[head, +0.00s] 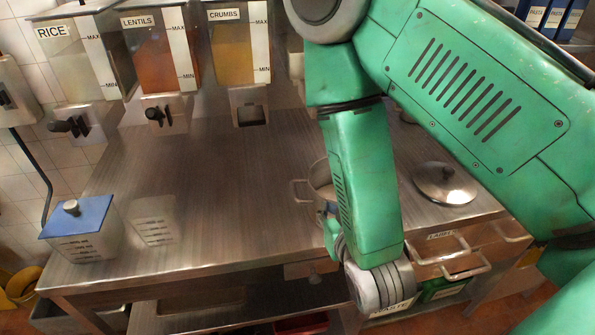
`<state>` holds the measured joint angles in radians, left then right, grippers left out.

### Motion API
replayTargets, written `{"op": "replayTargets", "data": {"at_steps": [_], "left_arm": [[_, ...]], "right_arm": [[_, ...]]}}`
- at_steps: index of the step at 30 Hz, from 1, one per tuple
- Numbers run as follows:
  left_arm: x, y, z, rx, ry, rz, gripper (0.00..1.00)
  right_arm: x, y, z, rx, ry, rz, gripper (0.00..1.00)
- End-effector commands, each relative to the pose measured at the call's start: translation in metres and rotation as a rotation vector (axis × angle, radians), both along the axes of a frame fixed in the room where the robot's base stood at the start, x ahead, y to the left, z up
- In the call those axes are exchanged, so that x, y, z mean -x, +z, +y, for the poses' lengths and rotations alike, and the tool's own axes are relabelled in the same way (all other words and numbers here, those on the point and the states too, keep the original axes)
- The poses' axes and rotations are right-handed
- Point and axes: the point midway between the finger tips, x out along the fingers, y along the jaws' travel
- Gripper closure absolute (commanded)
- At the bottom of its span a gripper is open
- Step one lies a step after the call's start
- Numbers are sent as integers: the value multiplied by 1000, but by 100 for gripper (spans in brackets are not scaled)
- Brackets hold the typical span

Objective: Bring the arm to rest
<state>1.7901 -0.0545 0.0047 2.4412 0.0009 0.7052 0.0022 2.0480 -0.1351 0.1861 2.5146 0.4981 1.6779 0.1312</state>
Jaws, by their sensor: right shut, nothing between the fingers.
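My green right arm comes in from the upper right and bends down over the front of the steel counter (190,215). Its grey end with my right gripper (378,287) is low at the counter's front edge, in front of the drawers. The gripper is shut and holds nothing; its fingertips are hard to make out. A steel pot (321,182) stands on the counter, partly hidden behind my forearm. My left gripper is not in view.
A round steel lid (444,184) lies on the counter at right. A clear measuring container with a blue lid (78,216) stands at the left. Dispensers for rice (75,65), lentils (160,60) and crumbs (234,55) hang at the back. The counter's left middle is largely clear.

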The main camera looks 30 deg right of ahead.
Motion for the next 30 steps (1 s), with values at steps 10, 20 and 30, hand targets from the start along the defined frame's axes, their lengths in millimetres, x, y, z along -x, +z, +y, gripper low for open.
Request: {"op": "replayTargets", "data": {"at_steps": [10, 20, 30], "left_arm": [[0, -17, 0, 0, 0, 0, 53], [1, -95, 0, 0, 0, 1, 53], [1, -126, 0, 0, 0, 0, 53]], "right_arm": [[10, -46, 1, -20, 19, 110, 100], [113, -253, 5, -108, 177, 763, 100], [200, -323, 1, -131, 293, 1152, 100]]}}
